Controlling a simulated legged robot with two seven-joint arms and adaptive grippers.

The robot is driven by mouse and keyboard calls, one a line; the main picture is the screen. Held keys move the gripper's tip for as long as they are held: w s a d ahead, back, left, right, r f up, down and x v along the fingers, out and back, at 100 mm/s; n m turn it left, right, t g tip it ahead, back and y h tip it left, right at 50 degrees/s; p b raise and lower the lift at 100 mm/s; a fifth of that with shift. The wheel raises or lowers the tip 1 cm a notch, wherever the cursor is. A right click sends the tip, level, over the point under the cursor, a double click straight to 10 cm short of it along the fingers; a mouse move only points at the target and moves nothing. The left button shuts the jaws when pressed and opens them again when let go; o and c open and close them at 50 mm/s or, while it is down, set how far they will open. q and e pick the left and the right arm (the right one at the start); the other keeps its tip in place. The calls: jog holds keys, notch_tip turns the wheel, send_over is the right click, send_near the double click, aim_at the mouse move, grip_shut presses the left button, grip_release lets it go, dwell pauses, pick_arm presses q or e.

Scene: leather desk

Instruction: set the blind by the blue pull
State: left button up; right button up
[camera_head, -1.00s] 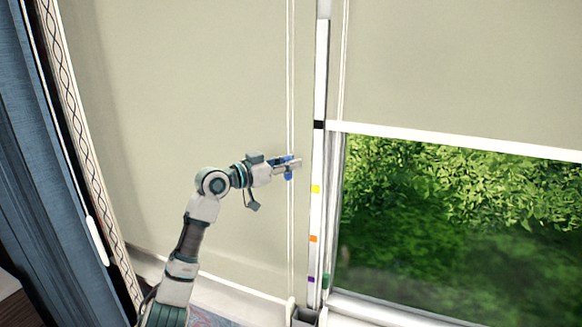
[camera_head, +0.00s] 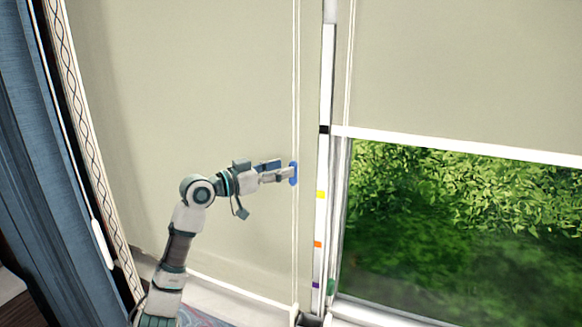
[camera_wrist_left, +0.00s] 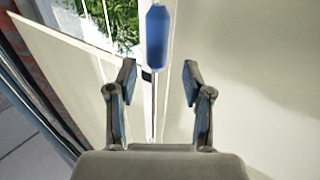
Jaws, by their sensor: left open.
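The blue pull (camera_head: 294,174) hangs upright on the cord (camera_head: 297,90) in front of the left blind (camera_head: 200,100), which reaches down close to the sill. My left gripper (camera_head: 282,169) is open, with its fingertips just left of the pull. In the left wrist view the open fingers (camera_wrist_left: 159,78) have empty space between them, and the blue pull (camera_wrist_left: 157,38) stands beyond the tips, in line with the gap. My right gripper is out of view.
A white strip (camera_head: 324,90) with black, yellow, orange and purple marks stands right of the cord. The right blind (camera_head: 450,70) is partly raised, its hem near the black mark. A green pull (camera_head: 331,287) hangs low. A blue curtain (camera_head: 45,190) is at left.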

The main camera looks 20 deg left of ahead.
pick_arm(q)
jog(key=v, duration=0.7)
jog(key=shift+s+a, duration=0.15)
jog(key=shift+a, duration=0.15)
jog(key=shift+d, duration=0.1)
jog(key=shift+f, duration=0.15)
